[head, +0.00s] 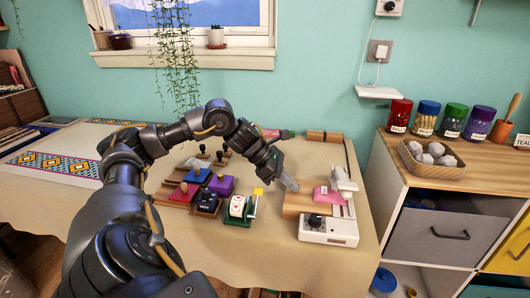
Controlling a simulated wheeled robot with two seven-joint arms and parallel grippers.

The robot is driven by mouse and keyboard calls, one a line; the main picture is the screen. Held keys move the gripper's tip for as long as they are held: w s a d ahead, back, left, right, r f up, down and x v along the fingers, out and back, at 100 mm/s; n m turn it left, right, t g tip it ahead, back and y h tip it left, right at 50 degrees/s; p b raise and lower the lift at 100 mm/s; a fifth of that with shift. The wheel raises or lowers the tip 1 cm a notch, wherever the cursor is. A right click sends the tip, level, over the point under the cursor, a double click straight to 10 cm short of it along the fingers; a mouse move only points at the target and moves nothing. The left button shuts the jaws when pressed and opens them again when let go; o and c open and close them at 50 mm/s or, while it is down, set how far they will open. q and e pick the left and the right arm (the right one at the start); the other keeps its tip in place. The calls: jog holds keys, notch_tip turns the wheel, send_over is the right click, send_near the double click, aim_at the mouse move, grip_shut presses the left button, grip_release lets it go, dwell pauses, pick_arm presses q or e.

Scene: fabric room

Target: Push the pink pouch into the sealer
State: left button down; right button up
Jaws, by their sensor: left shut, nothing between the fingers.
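The pink pouch (323,196) lies flat on the wooden board of the sealer, beside the white upright arm. The sealer (328,236) has a white body with a dark knob at the front and stands near the table's right end. My left gripper (291,184) comes in from the left, shut and empty, with its fingertips pointing down to the right. They are above or at the board's left part, left of the pouch and apart from it. I cannot tell whether they touch the board. My right gripper is not in view.
Stamps and coloured ink pads (195,176) stand left of the sealer, with a small green-based stamp stand (238,208) in front. A wooden cabinet (452,176) with jars and a basket stands to the right. The cloth (290,265) in front of the sealer is clear.

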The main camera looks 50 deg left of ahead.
pick_arm(q)
jog(key=v, duration=0.9)
jog(key=shift+r, duration=0.35)
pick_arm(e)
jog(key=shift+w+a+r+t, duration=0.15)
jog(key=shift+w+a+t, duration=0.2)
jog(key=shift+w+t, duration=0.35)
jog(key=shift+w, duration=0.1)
